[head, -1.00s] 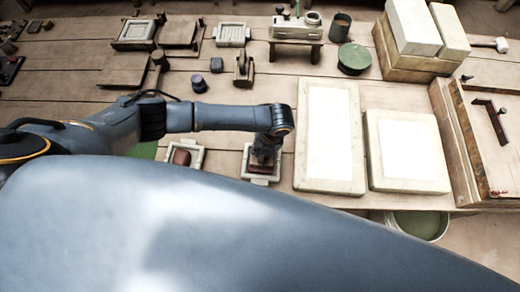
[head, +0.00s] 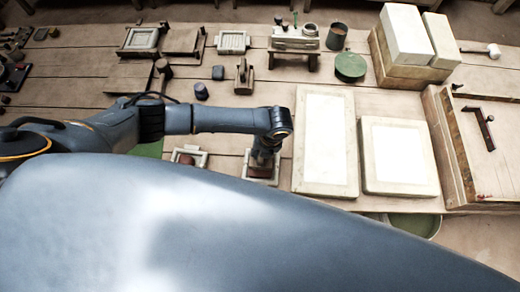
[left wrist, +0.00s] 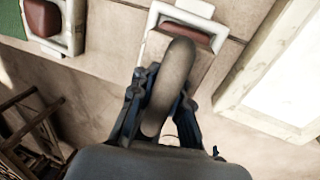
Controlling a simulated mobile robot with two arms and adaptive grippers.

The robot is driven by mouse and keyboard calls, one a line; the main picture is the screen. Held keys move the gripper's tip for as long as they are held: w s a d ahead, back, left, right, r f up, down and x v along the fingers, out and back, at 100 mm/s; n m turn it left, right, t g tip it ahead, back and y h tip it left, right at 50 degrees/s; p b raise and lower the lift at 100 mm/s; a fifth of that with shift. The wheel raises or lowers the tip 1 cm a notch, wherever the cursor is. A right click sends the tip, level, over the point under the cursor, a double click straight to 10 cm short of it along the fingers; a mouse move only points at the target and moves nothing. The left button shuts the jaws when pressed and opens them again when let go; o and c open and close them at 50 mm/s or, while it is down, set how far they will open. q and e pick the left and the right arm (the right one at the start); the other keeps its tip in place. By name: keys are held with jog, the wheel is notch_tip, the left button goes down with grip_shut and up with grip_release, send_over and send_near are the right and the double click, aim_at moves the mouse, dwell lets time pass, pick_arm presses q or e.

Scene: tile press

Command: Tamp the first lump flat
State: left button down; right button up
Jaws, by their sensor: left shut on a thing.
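My left gripper (head: 263,158) reaches down over the right-hand pale mould frame (head: 275,181). A reddish-brown lump (left wrist: 190,33) lies inside that frame, just beyond the handle in the left wrist view. I cannot tell whether the tool touches it. A second reddish lump (head: 187,159) sits in another pale frame (head: 203,158) to the left; it also shows at the top left of the wrist view (left wrist: 42,17). My right gripper is not in view.
Two large pale slabs (head: 325,135) (head: 400,155) lie right of the mould. Pale blocks (head: 406,40) are stacked behind. A wooden stand (head: 243,77), a dark cup (head: 201,91) and a green round lid (head: 350,66) stand farther back. The table's front edge is close.

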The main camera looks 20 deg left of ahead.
pick_arm(q)
jog(key=shift+r, duration=0.15)
jog(key=b+x, duration=0.2)
jog(key=x, duration=0.1)
jog(key=d+b+x, duration=0.1)
jog(key=b+x, duration=0.2)
jog(key=shift+w+d+f, duration=0.1)
jog(key=shift+d+f, duration=0.1)
jog(key=shift+f, duration=0.3)
jog(key=shift+r, duration=0.45)
jog(key=shift+r+p, duration=0.45)
jog(key=shift+p, duration=0.25)
jog(key=p+v, duration=0.2)
jog(key=a+p+v, duration=0.1)
jog(key=v, duration=0.1)
jog(key=shift+r+p, duration=0.25)
jog(key=shift+p, duration=0.1)
jog(key=shift+r, duration=0.35)
jog(key=shift+f, duration=0.1)
